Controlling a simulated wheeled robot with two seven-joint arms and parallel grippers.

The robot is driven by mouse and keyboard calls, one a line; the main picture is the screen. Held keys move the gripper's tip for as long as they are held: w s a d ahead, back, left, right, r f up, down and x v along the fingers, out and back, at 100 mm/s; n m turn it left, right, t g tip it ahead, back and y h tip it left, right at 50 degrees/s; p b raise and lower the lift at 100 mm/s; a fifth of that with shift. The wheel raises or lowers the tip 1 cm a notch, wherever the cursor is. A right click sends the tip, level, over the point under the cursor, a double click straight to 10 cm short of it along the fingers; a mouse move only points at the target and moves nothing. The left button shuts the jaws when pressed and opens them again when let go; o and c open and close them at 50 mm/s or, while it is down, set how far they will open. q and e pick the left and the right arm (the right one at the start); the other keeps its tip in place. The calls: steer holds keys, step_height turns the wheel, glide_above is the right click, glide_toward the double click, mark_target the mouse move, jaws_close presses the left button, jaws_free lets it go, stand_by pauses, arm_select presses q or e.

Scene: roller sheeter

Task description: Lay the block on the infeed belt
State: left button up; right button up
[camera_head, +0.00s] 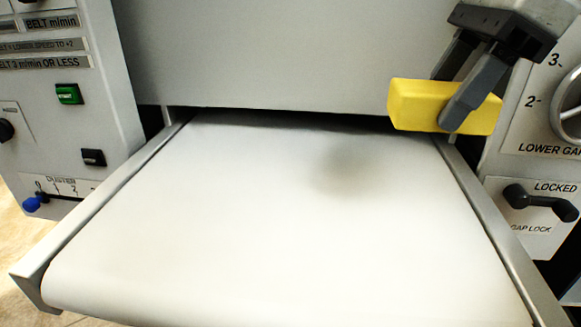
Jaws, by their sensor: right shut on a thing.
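The yellow block (418,104) is held in my right gripper (450,108) at the upper right of the head view. The gripper's dark fingers are shut on the block, one finger across its front face. The block appears to be above the far right part of the white infeed belt (270,220), with a soft shadow on the belt to its lower left. The belt is bare. My left gripper is not in view.
Metal rails flank the belt, left (105,190) and right (490,225). A grey housing (260,55) stands across the belt's far end. A left control panel (90,90) has buttons. The right panel carries a handwheel (570,105) and a gap lock lever (540,200).

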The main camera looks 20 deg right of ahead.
steer(key=w+a+f, duration=0.4)
steer(key=a, duration=0.3)
glide_toward(307, 198)
steer(key=shift+w+a+f, duration=0.1)
steer(key=shift+a+f, duration=0.2)
steer(key=shift+a, duration=0.2)
steer(key=shift+w+a+f, duration=0.4)
steer(key=shift+a+f, duration=0.1)
steer(key=shift+f, duration=0.15)
steer(key=shift+w+a+f, duration=0.1)
steer(key=shift+f, duration=1.6)
steer(key=shift+f, duration=0.15)
steer(key=o, duration=1.1)
